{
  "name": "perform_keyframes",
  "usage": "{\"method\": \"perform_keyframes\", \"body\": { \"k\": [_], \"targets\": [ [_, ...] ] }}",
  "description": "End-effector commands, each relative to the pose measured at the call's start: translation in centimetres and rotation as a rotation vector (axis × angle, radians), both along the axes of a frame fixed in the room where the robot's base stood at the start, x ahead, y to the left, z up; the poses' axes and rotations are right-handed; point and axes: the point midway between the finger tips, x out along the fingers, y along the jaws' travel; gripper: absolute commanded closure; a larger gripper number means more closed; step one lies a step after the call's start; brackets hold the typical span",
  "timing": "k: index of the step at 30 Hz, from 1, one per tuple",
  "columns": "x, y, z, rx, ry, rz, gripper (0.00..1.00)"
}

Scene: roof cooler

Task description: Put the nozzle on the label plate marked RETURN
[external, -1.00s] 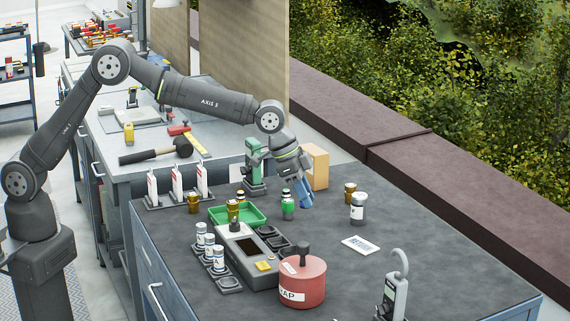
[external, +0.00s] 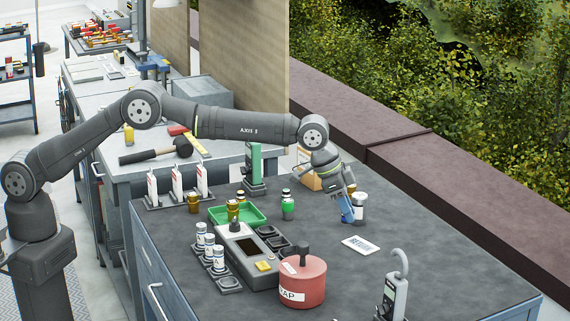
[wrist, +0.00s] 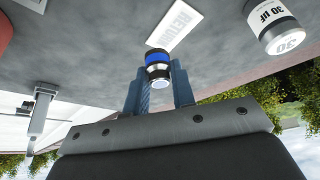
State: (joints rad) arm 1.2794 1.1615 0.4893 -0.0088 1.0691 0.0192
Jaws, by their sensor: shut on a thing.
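My gripper (external: 347,217) is shut on the nozzle (wrist: 158,66), a short cylinder with a dark top, a blue band and a silver and black lower part. The wrist view shows it between the two blue fingers. In the external view the fingers mostly hide the nozzle. The white label plate marked RETURN (external: 361,245) lies flat on the dark bench top, a little in front and right of my fingertips. It also shows in the wrist view (wrist: 176,22), beyond the nozzle and apart from it.
A white 30 µF can (external: 360,208) stands right beside my fingers. A red pot (external: 302,284) and a grey meter (external: 246,249) stand front left. A hooked clamp meter (external: 394,296) stands at the front right. The bench right of the label plate is clear.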

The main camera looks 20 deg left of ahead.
Motion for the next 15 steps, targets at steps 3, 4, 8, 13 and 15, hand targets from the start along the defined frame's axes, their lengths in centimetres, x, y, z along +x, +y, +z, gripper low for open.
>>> {"method": "perform_keyframes", "body": {
  "k": [3, 4, 8, 13, 15],
  "targets": [
    [2.6, -0.4, -1.7, 0.001, 0.0, 0.002, 1.0],
    [3.2, -0.5, -2.0, 0.0, 0.0, 0.003, 1.0],
    [4.7, -0.8, -2.9, 0.0, 0.0, 0.001, 1.0],
    [5.5, -0.9, -3.4, -0.001, 0.0, 0.0, 1.0],
    [5.5, -0.9, -3.8, 0.001, 0.0, -0.001, 1.0]
  ]
}}
